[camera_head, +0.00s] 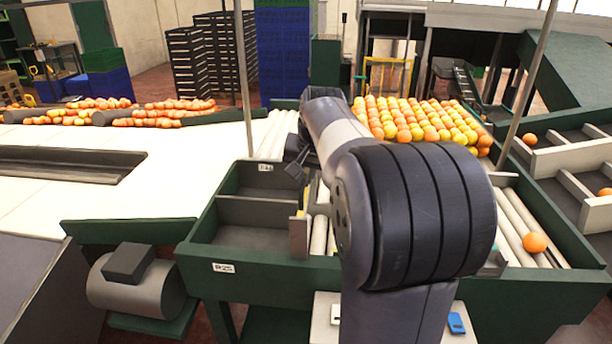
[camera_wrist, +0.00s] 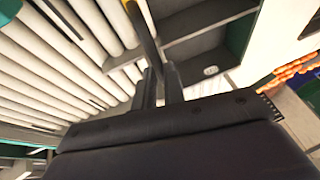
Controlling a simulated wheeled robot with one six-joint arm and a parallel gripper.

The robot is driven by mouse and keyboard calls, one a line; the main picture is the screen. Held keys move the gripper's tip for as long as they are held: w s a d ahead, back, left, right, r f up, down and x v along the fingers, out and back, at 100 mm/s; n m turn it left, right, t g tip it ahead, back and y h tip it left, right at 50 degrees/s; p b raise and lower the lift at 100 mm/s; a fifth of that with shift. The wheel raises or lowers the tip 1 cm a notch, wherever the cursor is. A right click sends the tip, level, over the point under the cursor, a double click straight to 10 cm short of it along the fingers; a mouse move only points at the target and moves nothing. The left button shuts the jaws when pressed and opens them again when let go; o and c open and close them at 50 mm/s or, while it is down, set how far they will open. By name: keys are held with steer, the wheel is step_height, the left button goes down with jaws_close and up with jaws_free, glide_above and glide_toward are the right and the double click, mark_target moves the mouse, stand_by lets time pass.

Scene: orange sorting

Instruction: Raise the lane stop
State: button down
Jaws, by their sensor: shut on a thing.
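The lane stop (camera_wrist: 142,32) appears in the wrist view as a thin dark and yellow bar beside the rollers, at the edge of the green compartments. Its near end lies between the two fingers of my gripper (camera_wrist: 160,72), which is shut on it. In the head view my gripper (camera_head: 295,170) is small and dark, over the right edge of the divided tray. A bit of yellow (camera_head: 307,196) shows just below it. My arm hides much of the roller lane there, so how high the bar stands is unclear.
A green two-compartment tray (camera_head: 222,257) labelled R25 is empty, left of my arm. White rollers (camera_head: 510,232) run beneath the arm, with one orange (camera_head: 535,242) at right. Many oranges (camera_head: 420,118) fill the bed behind. Thin upright posts (camera_head: 243,80) stand nearby.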

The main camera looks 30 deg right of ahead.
steer(key=c, duration=1.5)
jaws_free()
steer(key=b+v, duration=0.1)
steer(key=v, duration=0.9)
steer(key=shift+s+r, duration=0.2)
steer(key=shift+r, duration=0.2)
steer(key=shift+f, duration=0.15)
steer(key=x, duration=1.2)
steer(key=shift+s+f+b, duration=0.15)
steer(key=shift+f+b, duration=0.15)
steer(key=shift+f, duration=0.1)
steer(key=shift+f+b, duration=0.6)
steer(key=shift+f, duration=0.2)
steer(key=shift+s+a+r, duration=0.1)
steer(key=shift+a+r, duration=0.05)
